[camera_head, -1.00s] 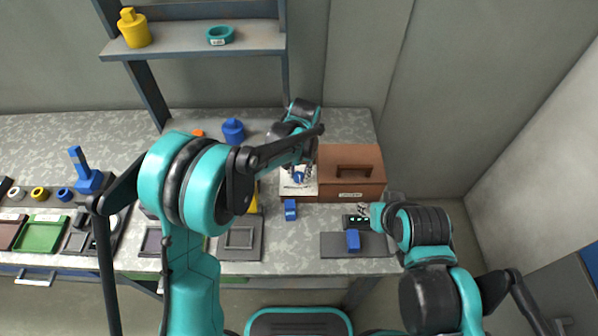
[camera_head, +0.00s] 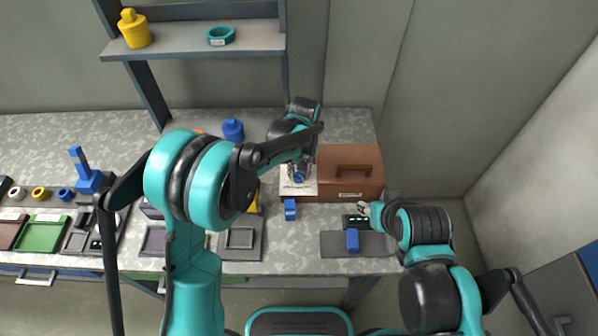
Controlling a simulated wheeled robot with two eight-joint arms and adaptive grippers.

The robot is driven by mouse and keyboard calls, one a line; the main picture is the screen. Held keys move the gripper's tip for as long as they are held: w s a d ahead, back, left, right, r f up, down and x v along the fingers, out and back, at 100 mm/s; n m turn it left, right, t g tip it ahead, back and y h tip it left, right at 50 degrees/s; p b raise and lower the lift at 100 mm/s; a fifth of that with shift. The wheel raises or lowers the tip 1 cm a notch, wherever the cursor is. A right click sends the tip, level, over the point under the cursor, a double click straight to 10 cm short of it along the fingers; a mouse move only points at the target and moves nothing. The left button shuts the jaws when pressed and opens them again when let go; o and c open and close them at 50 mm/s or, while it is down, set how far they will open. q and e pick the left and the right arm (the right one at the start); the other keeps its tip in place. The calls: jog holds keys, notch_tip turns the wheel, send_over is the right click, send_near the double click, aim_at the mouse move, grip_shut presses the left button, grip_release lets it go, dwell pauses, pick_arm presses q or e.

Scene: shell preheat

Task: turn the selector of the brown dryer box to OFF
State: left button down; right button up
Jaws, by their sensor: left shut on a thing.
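The brown dryer box (camera_head: 365,181) stands at the back right of the bench, with a dark handle on top. A pale panel (camera_head: 306,191) at its left carries the small blue selector knob (camera_head: 299,178). My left gripper (camera_head: 298,174) comes down over this panel and is shut on the knob. The fingers hide part of it, and its pointing direction is too small to read. My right gripper (camera_head: 366,210) is low at the front right, beside a small dark device with lit marks (camera_head: 354,222); its jaw state is unclear.
Blue blocks stand in front of the panel (camera_head: 290,210) and on a dark grey mat (camera_head: 328,245). A blue lidded part (camera_head: 233,130) stands at the back. Several trays and rings fill the bench's left. A shelf (camera_head: 190,40) hangs above.

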aim_at(301, 174)
dwell(0.3)
pick_arm(q)
jog(key=c, duration=1.2)
grip_release()
jog(key=r, duration=1.2)
jog(key=shift+d, duration=0.35)
